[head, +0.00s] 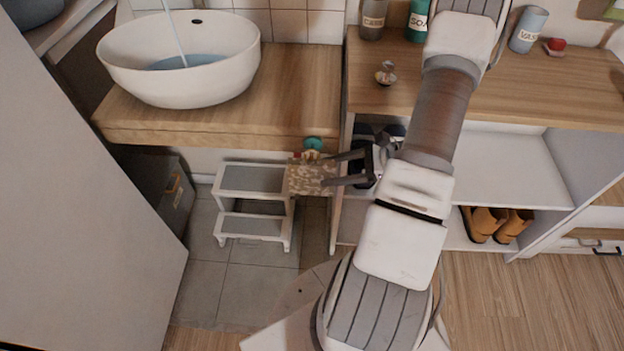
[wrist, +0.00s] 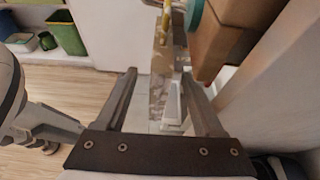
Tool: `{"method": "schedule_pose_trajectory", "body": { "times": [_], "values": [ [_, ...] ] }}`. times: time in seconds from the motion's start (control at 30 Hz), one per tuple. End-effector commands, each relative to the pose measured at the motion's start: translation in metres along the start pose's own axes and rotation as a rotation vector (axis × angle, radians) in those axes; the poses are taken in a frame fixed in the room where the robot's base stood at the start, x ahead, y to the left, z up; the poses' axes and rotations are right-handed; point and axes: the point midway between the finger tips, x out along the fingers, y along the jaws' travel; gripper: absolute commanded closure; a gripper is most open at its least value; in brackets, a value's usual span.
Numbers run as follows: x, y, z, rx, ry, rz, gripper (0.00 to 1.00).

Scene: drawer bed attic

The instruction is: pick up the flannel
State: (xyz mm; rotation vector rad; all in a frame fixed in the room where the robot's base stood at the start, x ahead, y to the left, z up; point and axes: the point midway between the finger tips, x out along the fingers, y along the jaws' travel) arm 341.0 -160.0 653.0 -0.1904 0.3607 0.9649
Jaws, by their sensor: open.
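A brown and beige patterned cloth (head: 308,178), which looks like the flannel, hangs at the front edge of the wooden washbasin counter. In the wrist view the cloth (wrist: 159,65) shows as a narrow upright strip between the fingers, seen nearly edge-on. My gripper (head: 325,170) comes from the right in the head view, with its fingertips at the cloth's right side. In the wrist view my gripper (wrist: 158,74) is open, with one finger on each side of the strip. I cannot tell whether either finger touches it.
A teal round object (head: 313,143) sits just above the cloth; it also shows in the wrist view (wrist: 194,13). The wooden counter (head: 295,95) carries a white basin (head: 180,85). A white step stool (head: 250,180) stands below left. An open shelf unit (head: 500,165) stands right.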

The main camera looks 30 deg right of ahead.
Motion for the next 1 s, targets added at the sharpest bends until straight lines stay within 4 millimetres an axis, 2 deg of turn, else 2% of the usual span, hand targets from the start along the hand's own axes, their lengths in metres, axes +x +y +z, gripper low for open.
{"method": "schedule_pose_trajectory", "body": {
  "times": [0.17, 0.4, 0.53, 0.73, 1.0],
  "values": [
    [0.013, 0.0, -0.002, -0.001, 0.001, 0.0, 0.3],
    [0.048, 0.001, -0.001, -0.001, 0.0, 0.001, 0.3],
    [0.055, 0.0, 0.001, 0.0, 0.0, -0.001, 0.3],
    [0.055, 0.0, 0.002, -0.001, 0.0, -0.002, 0.3],
    [0.055, 0.0, 0.001, -0.001, 0.0, -0.002, 0.79]
  ]
}}
